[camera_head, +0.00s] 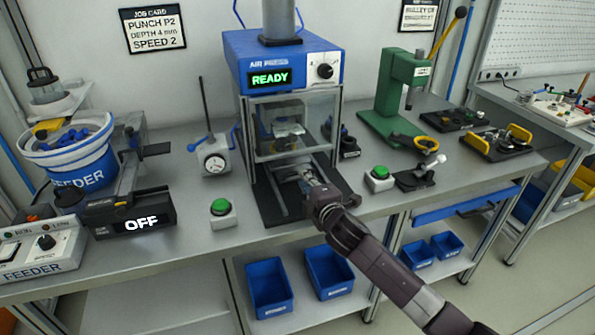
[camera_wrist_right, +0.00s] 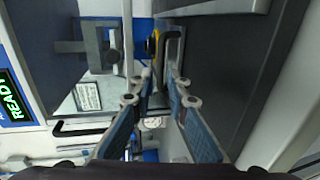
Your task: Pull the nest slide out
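The air press (camera_head: 283,62) stands at the middle of the bench, its display reading READY. The nest slide (camera_head: 289,172) lies low at the press's front, between rails on a dark base plate. My right gripper (camera_head: 310,178) is at the front right of the slide, reaching in from the lower right. In the right wrist view its two fingers (camera_wrist_right: 162,82) are apart. A black bar handle (camera_wrist_right: 172,48) shows just beyond and between the fingertips; I cannot tell whether they touch it. In the head view the gripper hides the slide's front. My left gripper is not in view.
Green buttons (camera_head: 221,207) and (camera_head: 379,173) sit left and right of the press. A green hand press (camera_head: 396,95) stands right. Blue bins (camera_head: 268,287) lie on the shelf below.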

